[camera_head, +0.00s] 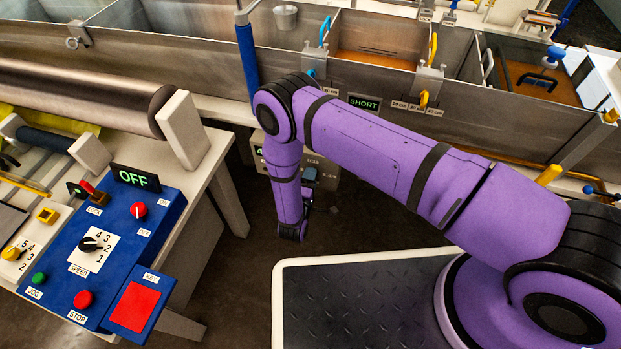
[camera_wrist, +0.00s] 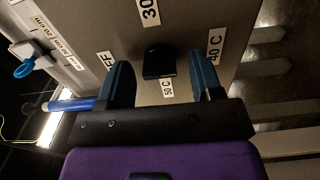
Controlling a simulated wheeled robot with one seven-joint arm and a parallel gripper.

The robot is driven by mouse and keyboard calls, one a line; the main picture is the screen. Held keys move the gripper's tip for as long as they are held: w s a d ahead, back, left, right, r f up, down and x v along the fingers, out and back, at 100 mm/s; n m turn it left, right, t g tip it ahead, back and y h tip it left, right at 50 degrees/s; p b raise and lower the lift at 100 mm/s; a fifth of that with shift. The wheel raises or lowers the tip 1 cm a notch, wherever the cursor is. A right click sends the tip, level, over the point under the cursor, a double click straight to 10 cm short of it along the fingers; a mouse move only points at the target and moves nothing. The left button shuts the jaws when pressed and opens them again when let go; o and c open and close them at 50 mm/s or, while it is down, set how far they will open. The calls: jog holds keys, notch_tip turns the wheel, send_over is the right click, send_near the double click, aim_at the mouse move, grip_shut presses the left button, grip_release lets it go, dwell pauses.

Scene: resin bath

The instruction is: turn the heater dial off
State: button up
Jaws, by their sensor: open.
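The heater dial (camera_wrist: 160,62) is a black knob on a grey panel in the wrist view, with labels 30, 40 C, 50 C and a partly covered one ending in F around it. I cannot tell which label it points at. My gripper (camera_wrist: 160,68) is open, its two blue-grey fingers on either side of the dial with gaps between. I cannot tell how far the fingertips are from the panel. In the head view my gripper (camera_head: 309,178) is by the grey heater box (camera_head: 333,173). A green digit 4 partly shows on its display (camera_head: 259,150); my arm hides the dial.
Behind the heater box runs a long metal bath (camera_head: 200,55) with a sign reading SHORT (camera_head: 364,102). A blue control panel (camera_head: 120,240) with a lit OFF sign stands at left. A blue rod (camera_head: 247,60) stands upright near my arm. Dark floor lies below.

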jog(key=shift+w+d, duration=0.1)
jog(key=shift+w, duration=0.1)
jog(key=c, duration=0.9)
jog(key=shift+c, duration=0.2)
